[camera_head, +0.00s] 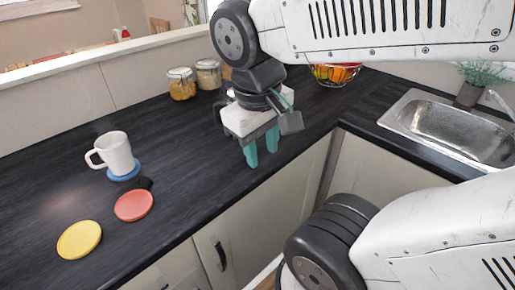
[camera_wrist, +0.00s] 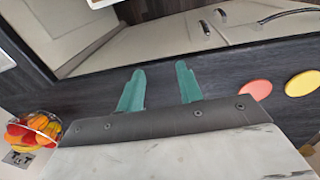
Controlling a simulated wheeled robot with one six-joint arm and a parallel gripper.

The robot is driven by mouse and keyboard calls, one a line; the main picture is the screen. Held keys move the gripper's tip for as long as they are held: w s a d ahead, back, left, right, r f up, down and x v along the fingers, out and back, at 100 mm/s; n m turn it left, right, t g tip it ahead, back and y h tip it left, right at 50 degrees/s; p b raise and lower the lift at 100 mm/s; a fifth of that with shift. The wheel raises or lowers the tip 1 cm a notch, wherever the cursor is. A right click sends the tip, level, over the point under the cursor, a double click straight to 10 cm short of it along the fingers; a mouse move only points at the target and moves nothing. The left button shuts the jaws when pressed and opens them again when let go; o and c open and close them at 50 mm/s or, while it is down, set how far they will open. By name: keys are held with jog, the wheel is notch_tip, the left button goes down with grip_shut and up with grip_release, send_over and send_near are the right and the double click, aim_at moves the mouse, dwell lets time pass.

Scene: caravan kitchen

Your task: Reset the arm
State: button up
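My gripper (camera_head: 261,150) hangs from my white arm over the front part of the dark counter, with its teal fingers pointing down. In the wrist view, the two fingers of my gripper (camera_wrist: 160,82) are apart, with nothing between them. A white mug (camera_head: 115,153) stands on a blue coaster (camera_head: 124,174) at the left, well away from my gripper. A red coaster (camera_head: 134,205) and a yellow coaster (camera_head: 79,240) lie nearer the counter's front edge; both also show at the right of the wrist view.
Two jars (camera_head: 181,84) stand at the back wall. A wire fruit bowl (camera_head: 335,74) is behind my arm, partly hidden. A metal sink (camera_head: 455,125) and a potted plant (camera_head: 470,90) are at the right.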

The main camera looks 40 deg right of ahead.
jog(key=shift+s+a+r+t+y, duration=0.25)
jog(key=shift+a+y, duration=0.1)
jog(key=shift+a, duration=0.15)
jog(key=shift+s+a+r+t+y, duration=0.1)
jog(key=shift+s+a+t+y, duration=0.15)
jog(key=shift+a+y, duration=0.15)
dwell(0.6)
